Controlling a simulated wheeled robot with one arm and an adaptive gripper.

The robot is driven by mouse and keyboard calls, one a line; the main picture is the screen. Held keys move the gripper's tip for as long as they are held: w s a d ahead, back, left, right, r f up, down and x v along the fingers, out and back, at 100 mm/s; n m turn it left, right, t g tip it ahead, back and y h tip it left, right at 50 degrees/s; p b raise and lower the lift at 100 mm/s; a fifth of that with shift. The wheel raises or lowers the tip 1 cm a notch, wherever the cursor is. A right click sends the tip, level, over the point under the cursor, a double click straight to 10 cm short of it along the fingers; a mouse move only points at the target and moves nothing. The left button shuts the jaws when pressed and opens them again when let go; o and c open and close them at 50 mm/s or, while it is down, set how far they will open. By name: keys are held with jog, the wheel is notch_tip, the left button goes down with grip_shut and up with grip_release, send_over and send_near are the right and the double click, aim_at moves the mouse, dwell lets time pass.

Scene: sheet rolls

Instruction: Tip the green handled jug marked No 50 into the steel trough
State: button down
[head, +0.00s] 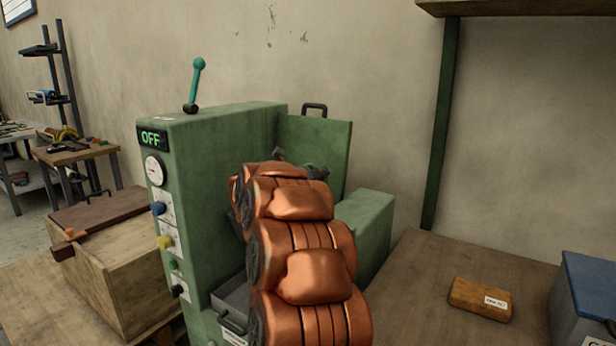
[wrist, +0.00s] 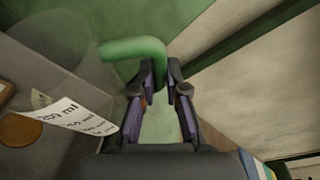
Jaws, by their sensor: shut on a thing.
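In the wrist view my gripper (wrist: 161,68) is shut on the green handle (wrist: 133,49) of a jug. The handle bends down between the two fingers. The jug's clear body (wrist: 95,72) is to the left of the fingers, with a white label (wrist: 78,117) whose print is tilted and hard to read. In the head view my copper-coloured arm hides the jug and most of the gripper. A grey steel tray-like part (head: 236,299), perhaps the trough, shows low at the front of the green machine, partly behind my arm.
The green machine (head: 216,150) has an OFF display (head: 151,139), a raised lever (head: 196,84) and knobs. A wooden box (head: 118,275) stands at left. A labelled wooden block (head: 480,298) and a blue-lidded box (head: 590,290) are on the right bench. The bench between is clear.

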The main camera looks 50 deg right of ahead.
jog(key=shift+f+m+b, duration=0.4)
jog(key=shift+b, duration=0.15)
jog(key=m+b, duration=0.1)
jog(key=m+t+y+b, duration=0.1)
jog(key=f+m+b, duration=0.1)
jog(key=shift+s+d+f+t+y, duration=0.1)
jog(key=shift+s+d+t+y, duration=0.05)
jog(key=shift+s+t+y, duration=0.2)
jog(key=m+b, duration=0.1)
jog(key=w+f+m+t+y+b, duration=0.1)
jog(key=shift+w+a+f+m+y+b, duration=0.15)
jog(key=shift+a+m+y+b, duration=0.1)
jog(key=shift+m+b, duration=0.15)
jog(key=shift+w+t, duration=0.1)
jog(key=shift+t, duration=0.15)
